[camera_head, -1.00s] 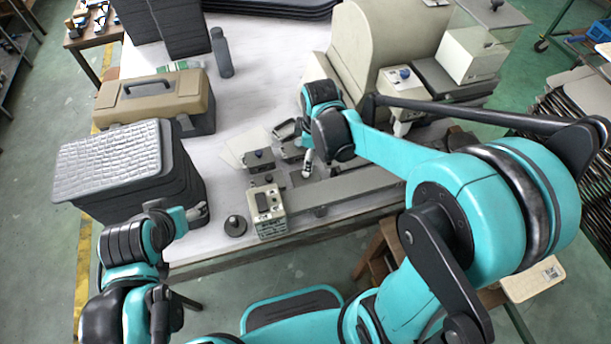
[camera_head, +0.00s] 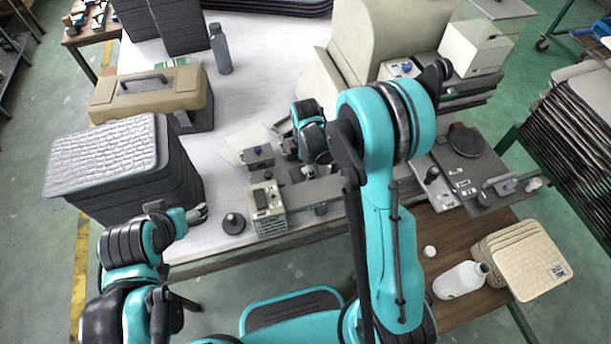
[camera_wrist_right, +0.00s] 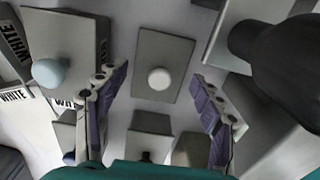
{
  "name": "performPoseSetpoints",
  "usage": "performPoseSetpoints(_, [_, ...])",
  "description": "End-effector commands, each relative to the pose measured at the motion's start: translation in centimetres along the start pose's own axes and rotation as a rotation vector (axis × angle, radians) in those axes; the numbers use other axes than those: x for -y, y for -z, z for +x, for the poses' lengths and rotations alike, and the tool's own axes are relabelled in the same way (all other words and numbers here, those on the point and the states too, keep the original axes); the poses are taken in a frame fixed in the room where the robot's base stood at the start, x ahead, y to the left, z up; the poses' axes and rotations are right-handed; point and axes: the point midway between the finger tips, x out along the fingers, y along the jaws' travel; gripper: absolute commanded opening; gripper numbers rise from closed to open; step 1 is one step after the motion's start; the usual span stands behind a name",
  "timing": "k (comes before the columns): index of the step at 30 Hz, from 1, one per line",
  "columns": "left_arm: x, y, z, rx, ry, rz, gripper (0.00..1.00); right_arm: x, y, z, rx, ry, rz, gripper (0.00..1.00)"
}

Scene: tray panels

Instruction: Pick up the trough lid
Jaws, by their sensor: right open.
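In the right wrist view, a grey rectangular plate with a round white knob, apparently the trough lid (camera_wrist_right: 165,48), lies between and beyond my fingers. My right gripper (camera_wrist_right: 160,76) is open, one purple-padded finger on each side of the knob, with nothing held. In the head view my right gripper (camera_head: 307,172) points down over the small parts near the table's front; the arm largely hides the lid there. My left gripper (camera_head: 197,213) is at the front left, beside the dark stack; its jaw state is unclear.
A beige control box (camera_head: 267,208) and a dark round knobbed piece (camera_head: 233,223) stand at the front edge. A black stack with a textured grey top (camera_head: 110,157) and a tan toolbox (camera_head: 145,97) are at left. A large beige machine (camera_head: 375,45) stands behind my right gripper.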

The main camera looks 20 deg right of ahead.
Motion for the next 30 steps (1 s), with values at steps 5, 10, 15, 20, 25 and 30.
performPoseSetpoints(5, [0.0,-0.2,0.3,0.0,0.0,0.0,0.73,0.0,0.0,1.1,0.0,0.0,0.0,0.67])
performPoseSetpoints(10, [0.0,-0.2,0.3,0.0,0.0,0.0,0.73,0.0,0.0,1.0,0.0,0.0,0.0,0.54])
performPoseSetpoints(15, [0.0,-0.2,0.3,0.0,0.0,0.0,0.73,0.0,0.0,1.0,0.0,0.0,0.0,0.32])
performPoseSetpoints(20, [0.0,-0.2,0.3,0.0,0.0,0.0,0.73,0.0,0.0,1.0,0.0,-0.001,0.001,0.32])
performPoseSetpoints(25, [0.0,-0.1,0.2,0.0,0.0,0.0,0.73,0.0,0.0,0.6,0.0,-0.001,0.001,0.32])
performPoseSetpoints(30, [0.0,0.3,-0.4,0.0,0.0,0.0,0.73,0.0,0.0,-1.1,0.0,-0.001,0.001,0.32])
